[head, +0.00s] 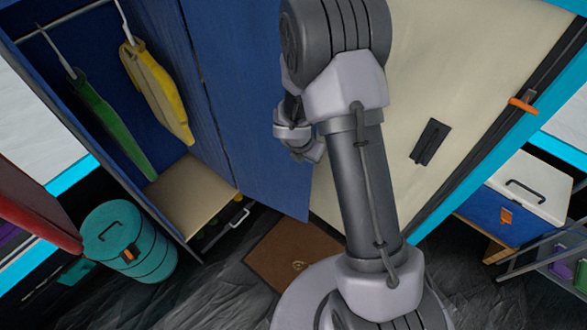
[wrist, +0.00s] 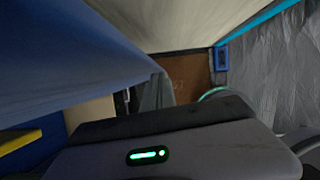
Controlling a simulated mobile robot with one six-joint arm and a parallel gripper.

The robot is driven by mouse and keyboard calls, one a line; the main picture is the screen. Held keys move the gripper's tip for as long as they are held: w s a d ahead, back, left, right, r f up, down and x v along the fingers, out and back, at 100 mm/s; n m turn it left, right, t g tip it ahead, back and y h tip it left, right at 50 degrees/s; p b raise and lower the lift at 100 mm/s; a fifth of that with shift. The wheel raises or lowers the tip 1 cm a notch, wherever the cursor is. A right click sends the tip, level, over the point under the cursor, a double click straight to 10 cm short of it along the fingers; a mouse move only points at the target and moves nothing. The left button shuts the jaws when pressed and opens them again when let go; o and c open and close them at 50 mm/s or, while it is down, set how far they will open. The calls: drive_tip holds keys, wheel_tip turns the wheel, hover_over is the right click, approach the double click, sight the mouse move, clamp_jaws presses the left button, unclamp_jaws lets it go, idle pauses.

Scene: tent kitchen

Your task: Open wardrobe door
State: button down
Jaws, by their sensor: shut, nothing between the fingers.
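The blue wardrobe (head: 55,85) stands open at the left in the head view, showing its inside. A blue door panel (head: 255,100) stands swung out at the middle, partly behind my arm. A cream panel (head: 460,70) with a dark handle (head: 430,142) is to its right; I cannot tell whether it is a second door. My gripper (head: 305,148) is shut and empty, in front of the blue panel and partly hidden by my arm. In the wrist view, the blue panel (wrist: 70,60) fills the upper left and the cream panel (wrist: 190,22) is above; contact is unclear.
A green garment (head: 112,125) and a yellow one (head: 160,90) hang inside, above a tan shelf (head: 190,195). A teal canister (head: 125,245) stands at the lower left. A blue and white cooler (head: 515,205) is at the right.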

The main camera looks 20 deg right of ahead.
drive_tip(key=shift+n, duration=0.8)
drive_tip(key=shift+w+d+p, duration=0.9)
drive_tip(key=shift+w+d, duration=0.75)
drive_tip(key=shift+d, duration=0.1)
